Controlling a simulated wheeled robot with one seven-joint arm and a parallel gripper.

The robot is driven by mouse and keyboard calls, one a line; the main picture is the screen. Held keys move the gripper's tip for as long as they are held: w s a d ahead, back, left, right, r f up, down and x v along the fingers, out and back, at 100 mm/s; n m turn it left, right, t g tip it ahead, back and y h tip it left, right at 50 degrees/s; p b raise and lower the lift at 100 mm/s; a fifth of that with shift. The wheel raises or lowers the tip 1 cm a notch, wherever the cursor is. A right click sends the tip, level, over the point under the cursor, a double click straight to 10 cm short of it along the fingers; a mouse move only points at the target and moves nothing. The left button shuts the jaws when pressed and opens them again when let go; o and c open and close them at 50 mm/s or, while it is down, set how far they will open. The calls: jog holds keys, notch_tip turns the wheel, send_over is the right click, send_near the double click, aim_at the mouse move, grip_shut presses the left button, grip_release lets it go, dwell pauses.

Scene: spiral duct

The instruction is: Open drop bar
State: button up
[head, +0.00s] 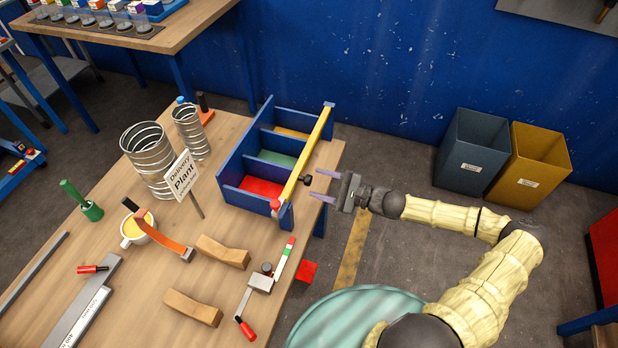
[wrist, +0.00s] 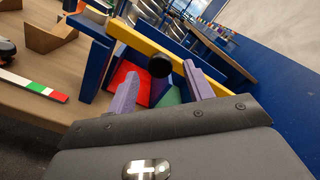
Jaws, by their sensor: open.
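The yellow drop bar (head: 302,160) lies across the front of a blue rack (head: 232,170) with several compartments, its near end at a red cap (head: 275,204). A dark round knob (head: 307,180) sticks out from the bar. My gripper (head: 315,186) is open, its two purple fingers pointing at the knob. In the wrist view the bar (wrist: 135,40) runs diagonally above the fingers. The knob (wrist: 159,66) appears between the two fingertips (wrist: 160,75). I cannot tell whether either finger touches it.
A green round surface (head: 352,312) is below my arm. Two bins (head: 472,150) stand by the blue wall.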

aim_at(311, 181)
jog(key=x, duration=0.4)
grip_shut()
